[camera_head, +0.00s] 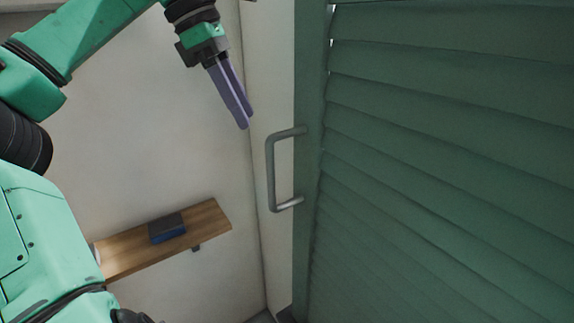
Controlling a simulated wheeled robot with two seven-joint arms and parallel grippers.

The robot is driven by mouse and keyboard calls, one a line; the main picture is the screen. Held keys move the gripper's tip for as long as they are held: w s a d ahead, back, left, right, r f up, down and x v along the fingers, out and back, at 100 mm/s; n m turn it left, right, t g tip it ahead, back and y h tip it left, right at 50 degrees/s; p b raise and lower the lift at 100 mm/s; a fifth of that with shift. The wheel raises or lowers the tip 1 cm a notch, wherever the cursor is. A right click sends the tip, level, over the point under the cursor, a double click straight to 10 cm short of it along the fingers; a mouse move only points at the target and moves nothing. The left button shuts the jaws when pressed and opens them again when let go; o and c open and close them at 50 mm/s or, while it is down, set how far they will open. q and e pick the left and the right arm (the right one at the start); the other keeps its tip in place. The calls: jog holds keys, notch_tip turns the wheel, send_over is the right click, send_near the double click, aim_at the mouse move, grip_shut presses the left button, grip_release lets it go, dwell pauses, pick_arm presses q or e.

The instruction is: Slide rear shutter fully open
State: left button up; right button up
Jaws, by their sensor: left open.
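The green louvred shutter (440,150) fills the right half of the head view. Its grey bar handle (271,175) sticks out to the left from the shutter's left edge. My left gripper (247,118) is above and slightly left of the handle in the picture, its purple fingers pointing down and to the right. It is open, with a narrow gap between the fingers, and holds nothing. It appears apart from the handle. My right gripper is not in view.
A wooden wall shelf (205,220) is at the lower left, with a dark blue box-like object (166,228) on it. Pale walls (150,130) meet in a corner behind the handle. Open space lies between the gripper and the shelf.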

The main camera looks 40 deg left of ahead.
pick_arm(q)
notch_tip(320, 180, down, 5)
jog(key=d, duration=0.1)
send_over(273, 205)
jog(key=f, duration=0.7)
jog(key=shift+w+a+f, duration=0.1)
jog(key=shift+w+a, duration=0.2)
jog(key=shift+a, duration=0.1)
jog(key=shift+d+f, duration=0.1)
jog(key=shift+f, duration=0.3)
jog(key=shift+s, duration=0.1)
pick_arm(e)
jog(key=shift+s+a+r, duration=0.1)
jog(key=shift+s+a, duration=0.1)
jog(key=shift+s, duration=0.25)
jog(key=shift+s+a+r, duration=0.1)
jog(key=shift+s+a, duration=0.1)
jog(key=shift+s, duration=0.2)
pick_arm(q)
grip_shut()
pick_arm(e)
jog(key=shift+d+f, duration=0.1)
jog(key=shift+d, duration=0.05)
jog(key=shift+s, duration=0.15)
